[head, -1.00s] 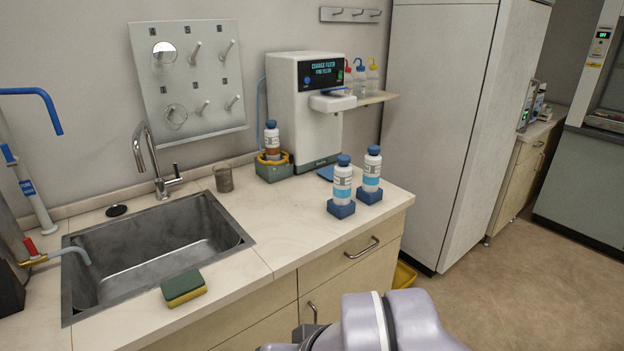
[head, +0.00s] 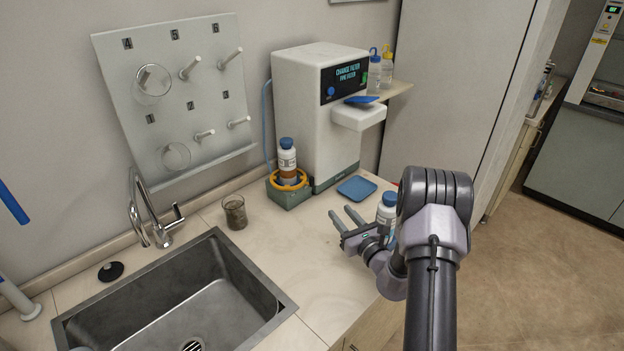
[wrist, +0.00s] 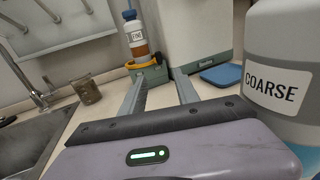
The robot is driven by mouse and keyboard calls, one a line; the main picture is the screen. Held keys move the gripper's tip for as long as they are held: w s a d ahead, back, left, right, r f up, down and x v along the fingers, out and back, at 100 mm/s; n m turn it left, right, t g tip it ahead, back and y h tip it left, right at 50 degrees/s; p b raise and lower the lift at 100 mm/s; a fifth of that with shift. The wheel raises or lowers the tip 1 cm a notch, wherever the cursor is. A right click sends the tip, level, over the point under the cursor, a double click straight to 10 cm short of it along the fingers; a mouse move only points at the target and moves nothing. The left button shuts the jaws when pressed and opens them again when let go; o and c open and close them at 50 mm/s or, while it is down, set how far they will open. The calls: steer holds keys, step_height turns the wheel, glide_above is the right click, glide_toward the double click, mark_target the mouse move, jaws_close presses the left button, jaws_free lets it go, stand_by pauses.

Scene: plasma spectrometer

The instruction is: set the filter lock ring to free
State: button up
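The yellow filter lock ring (head: 289,181) sits on a green block (head: 289,198) at the left foot of the white spectrometer (head: 318,120). A bottle (head: 287,158) with a blue cap and brown contents stands upright in the ring. In the wrist view its label reads "FINE" (wrist: 136,36), and the ring (wrist: 142,64) shows ahead of my fingers. Whether the ring is locked or free cannot be told. My gripper (head: 343,214) is open and empty above the counter, right of and nearer than the ring. Its two fingers (wrist: 157,75) point toward the block, apart from it.
A bottle labelled "COARSE" (wrist: 279,85) stands close at my gripper's right. A blue tray (head: 357,188) lies before the spectrometer, whose screen (head: 345,80) reads "CHANGE FILTER". A beaker (head: 235,212) and sink (head: 200,290) are left. The counter between gripper and block is clear.

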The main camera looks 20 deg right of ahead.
mark_target(313, 182)
steer(key=w+b, duration=0.1)
steer(key=w, duration=0.4)
steer(key=w+b, duration=0.1)
steer(key=w, duration=0.5)
steer(key=w+a+b, duration=0.1)
steer(key=w, duration=0.5)
steer(key=shift+s, duration=0.1)
jaws_close()
stand_by(0.5)
